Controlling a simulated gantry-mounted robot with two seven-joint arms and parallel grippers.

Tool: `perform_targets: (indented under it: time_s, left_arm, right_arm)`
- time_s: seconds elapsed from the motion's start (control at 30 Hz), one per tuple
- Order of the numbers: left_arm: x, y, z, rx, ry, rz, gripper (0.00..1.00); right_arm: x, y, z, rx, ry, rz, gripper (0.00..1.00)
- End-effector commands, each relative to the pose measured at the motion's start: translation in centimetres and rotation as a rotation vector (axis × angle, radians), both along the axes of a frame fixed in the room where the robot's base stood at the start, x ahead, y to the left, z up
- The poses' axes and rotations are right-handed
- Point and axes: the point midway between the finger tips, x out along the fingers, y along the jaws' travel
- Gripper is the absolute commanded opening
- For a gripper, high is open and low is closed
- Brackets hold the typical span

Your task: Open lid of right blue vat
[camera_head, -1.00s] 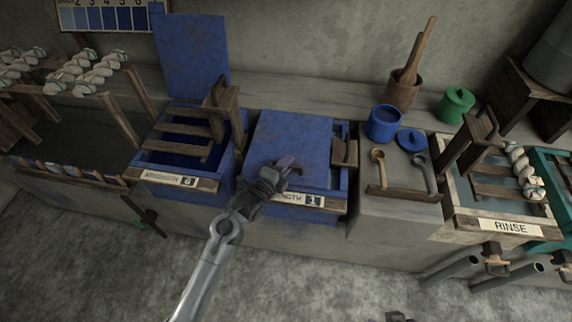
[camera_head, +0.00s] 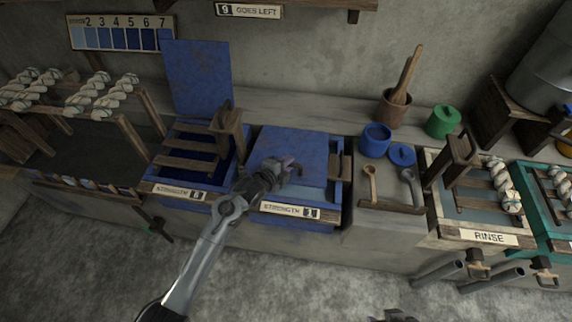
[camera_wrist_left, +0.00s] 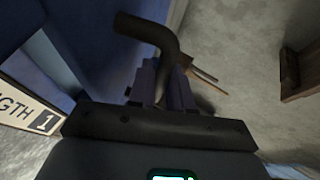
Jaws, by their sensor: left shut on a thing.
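The right blue vat (camera_head: 338,198), with the strength label 1 (camera_head: 290,211), stands in the middle of the head view. Its blue lid (camera_head: 298,142) still covers most of the top. A lighter blue strip shows at its front and right; I cannot tell whether the lid is slightly raised. My left gripper (camera_head: 290,167) is at the lid's front part. In the left wrist view its purple fingers (camera_wrist_left: 163,88) are shut on a dark bent handle (camera_wrist_left: 148,30). A dark piece at the bottom edge, likely my right gripper (camera_head: 394,316), is mostly cut off.
The left blue vat (camera_head: 236,172) has its lid (camera_head: 197,77) standing upright against the wall. A wooden block (camera_head: 340,166) sits on the right vat's right side. A blue pot (camera_head: 375,141) and spoons stand further right, beside the rinse vat (camera_head: 488,238).

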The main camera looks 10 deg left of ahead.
Motion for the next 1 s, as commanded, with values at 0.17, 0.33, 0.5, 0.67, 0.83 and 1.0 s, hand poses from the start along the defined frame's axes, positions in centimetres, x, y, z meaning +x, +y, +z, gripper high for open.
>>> perform_targets:
  time_s: [0.17, 0.33, 0.5, 0.67, 0.83, 1.0]
  left_arm:
    - [1.7, 0.0, 4.3, 0.007, 0.098, -0.001, 0.00]
    - [3.3, -0.1, 6.4, 0.012, 0.198, 0.001, 0.00]
    - [4.6, -0.3, 7.8, 0.014, 0.242, -0.001, 0.00]
    - [5.6, -0.3, 8.8, 0.013, 0.242, 0.001, 0.00]
    - [6.1, -0.4, 9.2, 0.012, 0.241, 0.000, 0.00]
    - [6.1, -0.4, 9.3, 0.012, 0.241, 0.000, 0.00]
  right_arm:
    - [0.0, 0.0, 4.2, 0.000, -0.001, 0.000, 0.43]
    - [0.0, 0.0, 5.7, 0.000, 0.000, 0.000, 0.43]
    - [0.0, 0.0, 6.1, -0.001, 0.000, 0.001, 0.43]
    - [0.0, -0.1, 6.0, -0.004, 0.000, 0.002, 0.43]
    - [0.0, -0.2, 6.0, -0.007, 0.001, 0.005, 0.43]
    - [0.0, -0.2, 6.0, -0.007, 0.001, 0.005, 0.43]
